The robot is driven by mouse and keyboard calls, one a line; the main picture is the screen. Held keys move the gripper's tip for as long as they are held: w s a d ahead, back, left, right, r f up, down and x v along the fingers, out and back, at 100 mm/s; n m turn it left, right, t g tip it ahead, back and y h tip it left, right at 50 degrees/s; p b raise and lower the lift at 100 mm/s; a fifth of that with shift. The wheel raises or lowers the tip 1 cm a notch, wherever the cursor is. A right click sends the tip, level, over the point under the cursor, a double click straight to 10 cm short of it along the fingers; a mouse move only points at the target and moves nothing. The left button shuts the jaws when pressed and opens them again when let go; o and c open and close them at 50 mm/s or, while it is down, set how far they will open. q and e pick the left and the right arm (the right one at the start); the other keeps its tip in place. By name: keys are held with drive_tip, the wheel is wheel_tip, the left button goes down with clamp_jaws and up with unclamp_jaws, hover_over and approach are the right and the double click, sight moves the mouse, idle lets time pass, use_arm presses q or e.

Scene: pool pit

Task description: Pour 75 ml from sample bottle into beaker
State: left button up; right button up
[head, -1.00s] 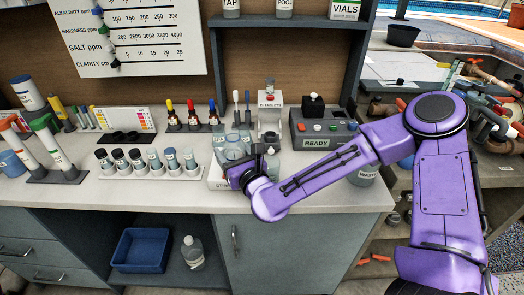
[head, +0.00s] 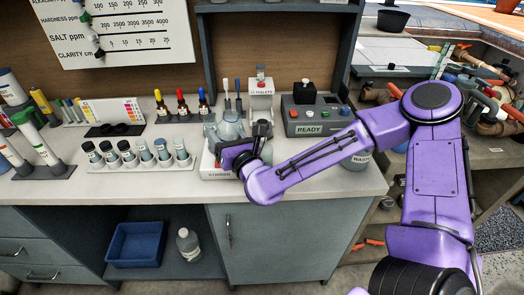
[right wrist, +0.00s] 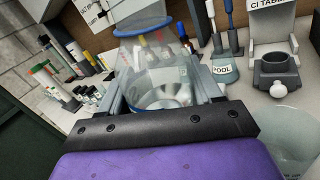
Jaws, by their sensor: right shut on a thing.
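My right gripper (head: 232,152) is at the counter above the white stirrer (head: 216,174). It is shut on a clear vessel (right wrist: 160,70), which I take to be the sample bottle. In the right wrist view it stands between the two fingers, see-through, with a blue band near its top. In the head view a clear vessel (head: 230,127) shows just behind the gripper. Another clear vessel (right wrist: 292,140), perhaps the beaker, is cut off at the lower right of the right wrist view. I cannot tell the liquid levels. My left gripper is out of view.
A rack of several capped vials (head: 140,158) stands left of the gripper. Dropper bottles (head: 182,105) stand behind it. The tablet dispenser (head: 262,88) and the READY device (head: 315,115) are behind and right. A waste jar (head: 357,158) stands at the right counter edge.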

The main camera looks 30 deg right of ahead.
drive_tip(key=m, duration=0.1)
drive_tip(key=d+m+b, duration=0.1)
drive_tip(key=m, duration=0.1)
drive_tip(key=shift+s+f+t+h, duration=0.1)
drive_tip(key=shift+s+t+h, duration=0.05)
drive_tip(key=shift+t+h, duration=0.2)
drive_tip(key=shift+d+f+m+b, duration=0.3)
drive_tip(key=shift+f+m+b, duration=0.55)
drive_tip(key=shift+b, duration=0.25)
drive_tip(key=shift+r+m+t+h+p, duration=0.25)
drive_tip(key=shift+r+m+h+p, duration=0.2)
drive_tip(key=shift+r+m, duration=0.6)
drive_tip(key=shift+a+f+m+b, duration=0.2)
drive_tip(key=shift+m+b, duration=0.3)
drive_tip(key=shift+m, duration=0.3)
drive_tip(key=shift+a+f+m+h, duration=0.15)
drive_tip(key=shift+m+h, duration=0.15)
drive_tip(key=shift+m, duration=0.5)
drive_tip(key=shift+a+f+m+h+b, duration=0.15)
drive_tip(key=shift+m+h+b, duration=0.6)
drive_tip(key=shift+m, duration=0.95)
drive_tip(key=shift+f+m+b, duration=0.15)
drive_tip(key=shift+m+b, duration=0.25)
drive_tip(key=shift+d+m+h+b, duration=0.25)
drive_tip(key=shift+m+b, duration=0.15)
drive_tip(key=shift+b, duration=0.1)
drive_tip(key=shift+d+m+b, duration=0.1)
drive_tip(key=shift+m+b, duration=0.3)
drive_tip(key=shift+b, duration=0.05)
